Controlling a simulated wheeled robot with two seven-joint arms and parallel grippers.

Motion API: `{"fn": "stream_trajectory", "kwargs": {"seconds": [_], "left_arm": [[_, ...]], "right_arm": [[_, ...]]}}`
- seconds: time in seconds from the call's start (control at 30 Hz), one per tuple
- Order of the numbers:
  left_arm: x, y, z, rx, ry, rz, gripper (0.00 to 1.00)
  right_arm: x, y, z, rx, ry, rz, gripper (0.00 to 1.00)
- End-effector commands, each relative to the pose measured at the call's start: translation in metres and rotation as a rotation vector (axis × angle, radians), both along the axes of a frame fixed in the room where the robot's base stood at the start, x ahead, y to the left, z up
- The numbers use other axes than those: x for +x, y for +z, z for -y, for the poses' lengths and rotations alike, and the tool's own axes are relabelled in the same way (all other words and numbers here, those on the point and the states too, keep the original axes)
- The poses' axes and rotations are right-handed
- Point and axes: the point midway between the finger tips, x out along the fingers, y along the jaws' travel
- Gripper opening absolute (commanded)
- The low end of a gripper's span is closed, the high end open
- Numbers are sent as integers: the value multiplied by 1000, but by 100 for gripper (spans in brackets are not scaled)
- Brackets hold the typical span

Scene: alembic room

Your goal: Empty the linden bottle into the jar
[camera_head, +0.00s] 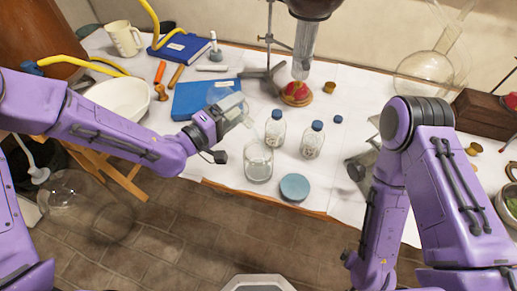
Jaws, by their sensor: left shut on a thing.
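My left gripper (238,108) is shut on a small clear bottle (247,121), held tilted, mouth down to the right, above and slightly left of the open jar. The gripper hides much of the bottle, and I cannot read its label. The glass jar (258,164) stands upright near the table's front edge. A blue round lid (294,187) lies to the right of the jar. A loose blue cap (338,119) lies further back. My right arm is folded at the right; its gripper is not in view.
Two blue-capped bottles, one behind the jar (275,130) and one to its right (313,140), stand close by. A stand with a glass column rises behind, over a red round object (296,93). A blue book (203,100) and white bowl (120,98) lie left.

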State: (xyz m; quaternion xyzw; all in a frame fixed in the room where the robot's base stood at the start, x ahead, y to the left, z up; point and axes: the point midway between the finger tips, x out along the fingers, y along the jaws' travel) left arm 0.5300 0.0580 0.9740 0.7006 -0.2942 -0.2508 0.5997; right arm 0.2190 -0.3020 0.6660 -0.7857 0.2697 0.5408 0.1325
Motion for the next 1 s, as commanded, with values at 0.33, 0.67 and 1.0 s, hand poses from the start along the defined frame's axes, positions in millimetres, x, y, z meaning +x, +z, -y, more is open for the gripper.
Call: {"fn": "stream_trajectory", "kwargs": {"seconds": [0.33, 0.67, 1.0], "left_arm": [[-1, 5, 2, 57, -1, 60, 28], [-2, 6, 2, 72, 0, 74, 28], [-4, 12, 4, 149, 1, 154, 28]], "right_arm": [[0, -1, 0, 0, 0, 0, 100], [0, -1, 0, 0, 0, 0, 100], [0, -3, 0, 0, 0, 0, 100]]}}
